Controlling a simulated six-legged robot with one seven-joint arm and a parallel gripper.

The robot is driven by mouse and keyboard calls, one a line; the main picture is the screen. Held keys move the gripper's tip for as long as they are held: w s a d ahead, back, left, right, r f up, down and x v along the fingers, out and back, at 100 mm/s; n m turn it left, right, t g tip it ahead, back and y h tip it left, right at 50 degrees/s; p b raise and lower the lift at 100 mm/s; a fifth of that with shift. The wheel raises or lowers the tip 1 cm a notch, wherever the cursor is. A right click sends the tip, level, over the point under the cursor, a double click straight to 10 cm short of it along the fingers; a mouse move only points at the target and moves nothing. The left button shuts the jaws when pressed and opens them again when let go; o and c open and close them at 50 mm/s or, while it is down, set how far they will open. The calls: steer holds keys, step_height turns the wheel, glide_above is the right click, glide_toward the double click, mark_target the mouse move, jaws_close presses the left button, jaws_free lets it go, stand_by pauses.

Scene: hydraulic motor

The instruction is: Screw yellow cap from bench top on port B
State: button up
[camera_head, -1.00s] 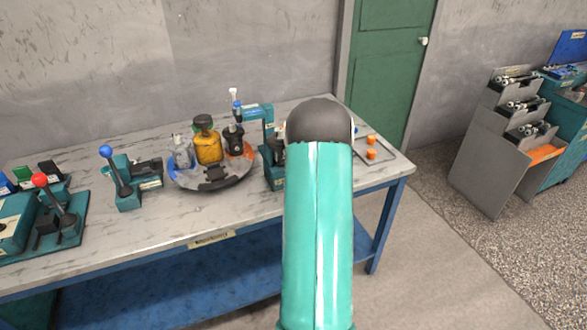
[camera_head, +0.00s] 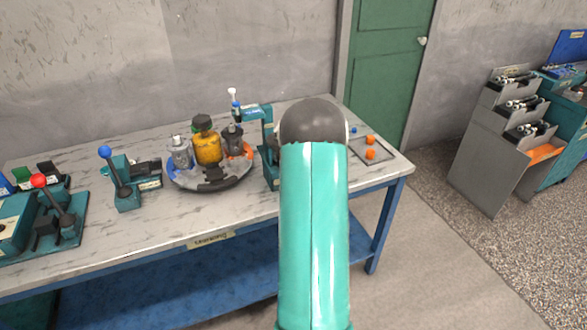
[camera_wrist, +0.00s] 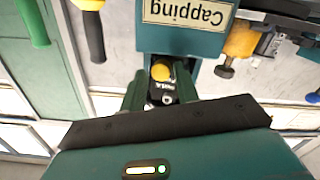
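In the wrist view, a round yellow cap (camera_wrist: 161,71) shows between my gripper's fingertips, at a dark block (camera_wrist: 166,88) with a small label I cannot read. My gripper (camera_wrist: 160,82) has its two fingers apart, on either side of the cap and block, with a gap visible beside the cap. Whether the cap sits on a port is unclear. Just beyond is a teal station (camera_wrist: 182,42) whose "Capping" plate (camera_wrist: 188,12) appears upside down. In the head view, my arm hides the gripper and cap, and part of the teal station (camera_head: 268,150).
The bench (camera_head: 235,222) has a round plate (camera_head: 212,188) with yellow, grey and dark units. A tray (camera_head: 389,152) with orange caps (camera_head: 370,155) lies at the right end. Lever fixtures (camera_head: 118,180) stand left. A yellow-and-black part (camera_wrist: 238,45) is right of the station.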

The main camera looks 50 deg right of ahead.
steer(key=n, duration=0.4)
steer(key=shift+h, duration=0.3)
